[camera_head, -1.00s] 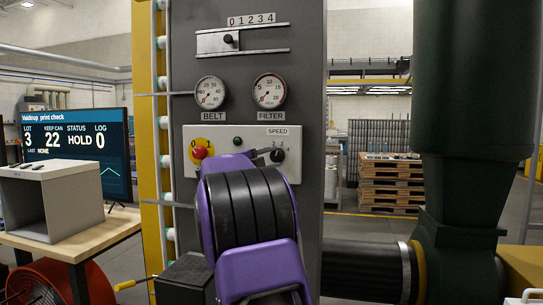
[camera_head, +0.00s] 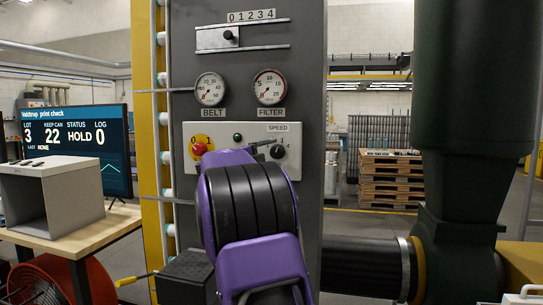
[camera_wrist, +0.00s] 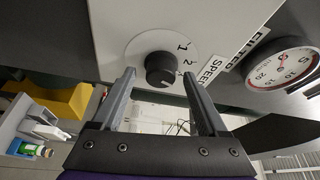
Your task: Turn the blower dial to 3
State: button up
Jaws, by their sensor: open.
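The black blower dial (camera_head: 277,152), under the SPEED label, is on the right of the pale control panel (camera_head: 230,137). It also shows in the wrist view (camera_wrist: 160,70), with the printed numbers 1 and 2 visible beside it. A small pale mark shows on the knob's lower right in the wrist view; its exact setting is unclear. My gripper (camera_wrist: 159,75) is open, with its two fingertips at either side of the dial and nothing held. Whether they touch it I cannot tell. In the head view my purple wrist hides the panel's lower middle.
A red knob on yellow (camera_head: 198,149) and a green light (camera_head: 237,137) share the panel. The BELT gauge (camera_head: 210,88) and FILTER gauge (camera_head: 270,87) are above it. A slider (camera_head: 228,36) is higher up. A screen (camera_head: 75,150) reads HOLD.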

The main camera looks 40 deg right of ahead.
jog(key=b+v, duration=0.1)
jog(key=v, duration=1.6)
jog(key=shift+a, duration=0.25)
